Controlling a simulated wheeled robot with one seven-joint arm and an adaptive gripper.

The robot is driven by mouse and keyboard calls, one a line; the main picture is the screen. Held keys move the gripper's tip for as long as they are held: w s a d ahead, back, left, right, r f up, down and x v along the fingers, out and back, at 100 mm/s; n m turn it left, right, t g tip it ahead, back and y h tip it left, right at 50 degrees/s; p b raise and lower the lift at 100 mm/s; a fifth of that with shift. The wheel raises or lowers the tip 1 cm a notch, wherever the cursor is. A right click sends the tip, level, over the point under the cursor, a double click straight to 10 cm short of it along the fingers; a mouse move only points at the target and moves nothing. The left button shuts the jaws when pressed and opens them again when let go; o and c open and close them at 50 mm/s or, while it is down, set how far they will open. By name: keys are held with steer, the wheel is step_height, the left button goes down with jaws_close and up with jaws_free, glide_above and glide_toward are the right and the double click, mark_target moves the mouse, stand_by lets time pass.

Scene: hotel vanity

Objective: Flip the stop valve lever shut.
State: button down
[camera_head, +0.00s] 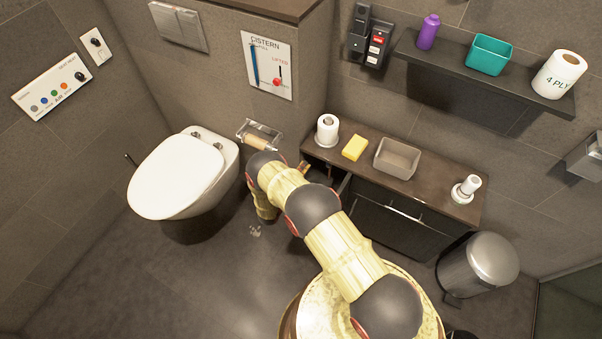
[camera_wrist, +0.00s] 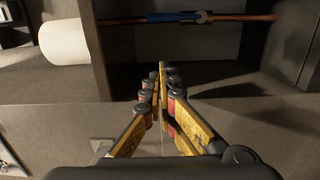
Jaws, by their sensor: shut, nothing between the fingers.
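The stop valve shows at the top of the wrist view, on a copper pipe (camera_wrist: 240,18) that runs across the inside of a dark, open cabinet. Its blue lever (camera_wrist: 172,17) appears to lie along the pipe, beside a grey metal valve body (camera_wrist: 203,17). My gripper (camera_wrist: 161,72) is shut and empty, its fingertips together below the lever in the picture and apart from it. In the head view my arm bends down between the toilet and the vanity, and I cannot make out the lever there.
The vanity (camera_head: 447,204) carries a paper roll, a yellow sponge (camera_head: 355,148) and a grey tray. The toilet (camera_head: 178,178) stands to the left, a metal bin (camera_head: 480,264) to the right. In the wrist view, a white roll (camera_wrist: 63,43) sits left of the cabinet opening's dark side wall (camera_wrist: 115,45).

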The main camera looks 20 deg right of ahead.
steer(key=d+b, duration=0.1)
steer(key=d, duration=0.6)
steer(key=shift+b, duration=0.35)
